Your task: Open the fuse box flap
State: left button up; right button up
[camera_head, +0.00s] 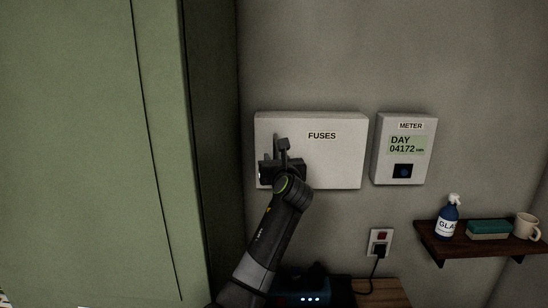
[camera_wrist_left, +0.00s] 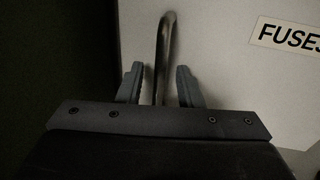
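The fuse box (camera_head: 335,163) is a white box on the grey wall, labelled FUSES, and its flap looks shut. A metal bar handle (camera_wrist_left: 164,45) stands up on the left part of its front in the left wrist view. My left gripper (camera_head: 277,152) is at the lower left of the flap. In the left wrist view its two fingers (camera_wrist_left: 160,84) are open, one on each side of the handle, with a gap on both sides. The lower left of the box is hidden behind my gripper and wrist. My right gripper is not in view.
A green cabinet (camera_head: 90,150) stands close on the left. A meter (camera_head: 403,172) hangs to the right. Below are a socket (camera_head: 381,241) with a plugged cable and a shelf (camera_head: 480,247) with a spray bottle (camera_head: 447,218), a green-topped block (camera_head: 489,229) and a mug (camera_head: 526,226).

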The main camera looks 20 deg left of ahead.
pick_arm(q)
jog(key=shift+s+d+r, duration=0.15)
jog(key=shift+s+d, duration=0.05)
jog(key=shift+s, duration=0.05)
jog(key=shift+c, duration=0.4)
jog(key=shift+a, duration=0.1)
grip_shut()
